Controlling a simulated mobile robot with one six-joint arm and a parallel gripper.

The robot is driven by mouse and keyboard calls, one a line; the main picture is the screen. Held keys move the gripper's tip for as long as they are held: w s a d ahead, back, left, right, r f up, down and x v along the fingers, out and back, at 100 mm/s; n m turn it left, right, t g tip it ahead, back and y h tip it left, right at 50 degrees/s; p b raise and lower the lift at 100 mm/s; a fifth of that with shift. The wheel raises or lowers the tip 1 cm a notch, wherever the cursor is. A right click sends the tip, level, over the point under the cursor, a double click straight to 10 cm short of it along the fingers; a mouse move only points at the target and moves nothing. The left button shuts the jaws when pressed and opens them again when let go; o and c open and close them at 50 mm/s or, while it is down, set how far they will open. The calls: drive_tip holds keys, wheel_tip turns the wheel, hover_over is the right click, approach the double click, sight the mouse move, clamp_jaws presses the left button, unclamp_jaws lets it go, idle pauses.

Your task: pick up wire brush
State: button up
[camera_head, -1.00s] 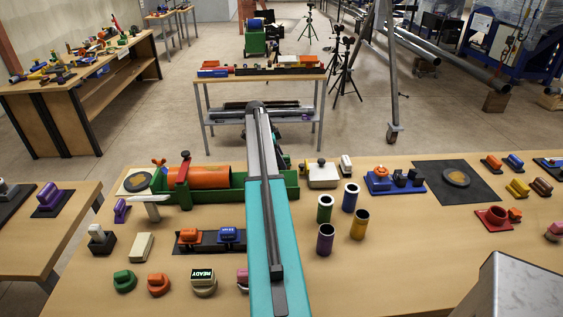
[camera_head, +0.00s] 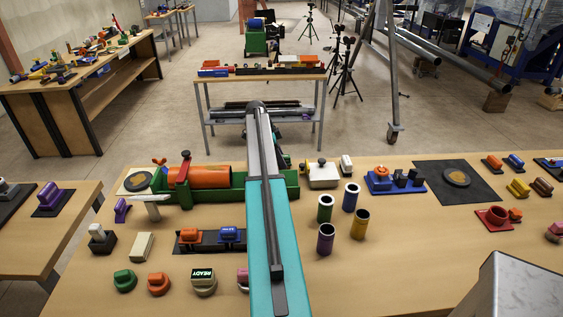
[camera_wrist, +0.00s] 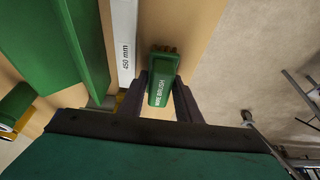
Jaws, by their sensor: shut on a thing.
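The wire brush (camera_wrist: 161,88) has a green block labelled "WIRE BRUSH" and brown bristles at its far end, seen in the wrist view. My gripper (camera_wrist: 161,80) has its two dark fingers on either side of the green block and is shut on it. In the head view my arm hides the brush and the gripper. How far the brush is from the table top cannot be told.
A white bar marked "450 mm" (camera_wrist: 124,40) lies close left of the brush, and a green channel (camera_wrist: 68,45) lies further left. An orange pipe (camera_head: 208,176) sits in a green stand. Several upright cylinders (camera_head: 326,238) stand right of my arm.

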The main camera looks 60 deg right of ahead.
drive_tip(key=shift+r+b, duration=1.6)
drive_tip(key=shift+r, duration=3.4)
